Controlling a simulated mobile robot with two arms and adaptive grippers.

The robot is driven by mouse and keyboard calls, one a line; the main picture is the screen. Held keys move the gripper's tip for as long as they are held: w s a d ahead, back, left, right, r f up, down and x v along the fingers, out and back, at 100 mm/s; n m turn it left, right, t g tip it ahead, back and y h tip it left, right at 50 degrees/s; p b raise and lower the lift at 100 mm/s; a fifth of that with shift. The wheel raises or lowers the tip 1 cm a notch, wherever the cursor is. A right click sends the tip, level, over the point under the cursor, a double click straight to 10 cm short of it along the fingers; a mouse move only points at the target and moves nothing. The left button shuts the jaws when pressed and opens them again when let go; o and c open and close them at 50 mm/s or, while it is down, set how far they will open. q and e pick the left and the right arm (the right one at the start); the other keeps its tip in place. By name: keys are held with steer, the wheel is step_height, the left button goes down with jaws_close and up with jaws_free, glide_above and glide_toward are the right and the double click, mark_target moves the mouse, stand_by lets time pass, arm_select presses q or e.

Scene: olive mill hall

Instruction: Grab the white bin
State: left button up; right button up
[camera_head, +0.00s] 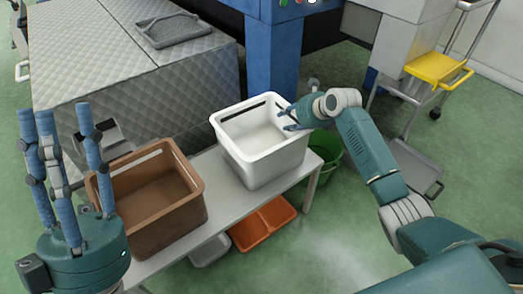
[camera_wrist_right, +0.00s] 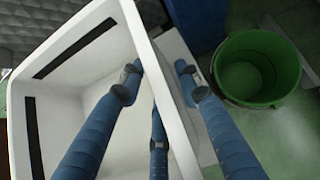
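The white bin (camera_head: 258,170) stands upright and empty on the bench, right of the brown bin. My right gripper (camera_head: 288,119) is at its right rim. In the right wrist view the white bin (camera_wrist_right: 75,110) fills the left side. There my right gripper (camera_wrist_right: 157,80) straddles the side wall, one blue finger over the inside and one outside, with the rim between them. The fingers look apart; contact with the wall is not clear. My left gripper (camera_head: 57,116) is open and empty, fingers pointing up, in front of the brown bin's left side.
The brown bin (camera_head: 192,211) shares the pale bench (camera_head: 228,188). Orange trays (camera_head: 262,222) and a grey tray (camera_head: 210,250) lie below. A green bucket (camera_head: 328,150) stands right of the bench, also in the wrist view (camera_wrist_right: 256,70). A blue column (camera_head: 273,50) rises behind.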

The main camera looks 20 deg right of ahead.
jaws_close()
steer(key=shift+r, duration=0.15)
